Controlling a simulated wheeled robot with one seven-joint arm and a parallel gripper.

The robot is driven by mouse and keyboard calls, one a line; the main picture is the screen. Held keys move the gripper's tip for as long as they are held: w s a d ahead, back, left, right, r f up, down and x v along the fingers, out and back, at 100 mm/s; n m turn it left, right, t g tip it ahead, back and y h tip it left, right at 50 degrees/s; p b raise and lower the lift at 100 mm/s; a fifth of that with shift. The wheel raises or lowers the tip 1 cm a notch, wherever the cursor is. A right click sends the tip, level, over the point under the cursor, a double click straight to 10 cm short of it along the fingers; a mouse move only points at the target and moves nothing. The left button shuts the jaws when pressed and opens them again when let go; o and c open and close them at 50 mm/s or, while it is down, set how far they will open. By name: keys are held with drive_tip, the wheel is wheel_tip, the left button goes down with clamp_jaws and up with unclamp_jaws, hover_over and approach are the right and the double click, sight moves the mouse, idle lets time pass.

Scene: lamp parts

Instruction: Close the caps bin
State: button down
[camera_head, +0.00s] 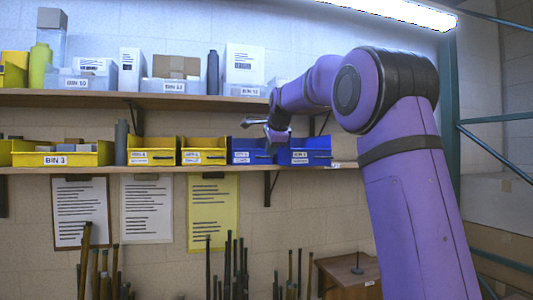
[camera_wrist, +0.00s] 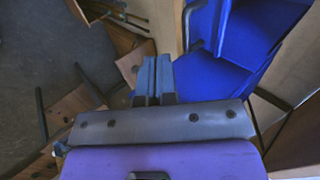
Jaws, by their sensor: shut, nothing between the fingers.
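Two blue bins stand side by side on the lower shelf in the head view, a left one (camera_head: 251,151) and a right one (camera_head: 304,152). Their labels are too small to read, so I cannot tell which bin is the caps bin. My gripper (camera_head: 262,125) is in front of and a little above the blue bins, partly covering their top edges. In the wrist view my gripper (camera_wrist: 154,66) has its fingers together, with nothing between them. Blue bin surfaces (camera_wrist: 228,78) fill the upper right there, beside the fingers and apart from them as far as I can see.
Two small yellow bins (camera_head: 151,151) stand left of the blue ones, beside a grey cylinder (camera_head: 121,143). The upper shelf (camera_head: 110,99) carries clear bins and boxes. Clipboards (camera_head: 147,211) hang below the lower shelf (camera_head: 110,170). Several upright rods and a wooden cabinet (camera_head: 350,272) are below.

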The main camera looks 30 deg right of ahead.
drive_tip(key=v, duration=0.9)
drive_tip(key=shift+r, duration=0.1)
drive_tip(key=s+a+f+n+y, duration=0.1)
drive_tip(key=s+a+f+n, duration=0.3)
drive_tip(key=s, duration=0.3)
drive_tip(key=s+a+f+n+g, duration=0.1)
drive_tip(key=s+a+f+n, duration=0.3)
drive_tip(key=s, duration=0.2)
drive_tip(key=s+a+f+n+y, duration=0.1)
drive_tip(key=s+a+f+n, duration=0.25)
drive_tip(key=s, duration=0.35)
drive_tip(key=s+a+f+n, duration=0.3)
drive_tip(key=s+f+n, duration=0.1)
drive_tip(key=s+f, duration=0.4)
drive_tip(key=s+a+f+n+g, duration=0.1)
drive_tip(key=s+a+f+n, duration=0.2)
drive_tip(key=s+f+n, duration=0.2)
drive_tip(key=s+f, duration=0.3)
drive_tip(key=f, duration=0.1)
drive_tip(key=shift+s+g, duration=0.3)
drive_tip(key=shift+s, duration=0.1)
drive_tip(key=shift+a+f+n, duration=0.1)
drive_tip(key=shift+n, duration=0.15)
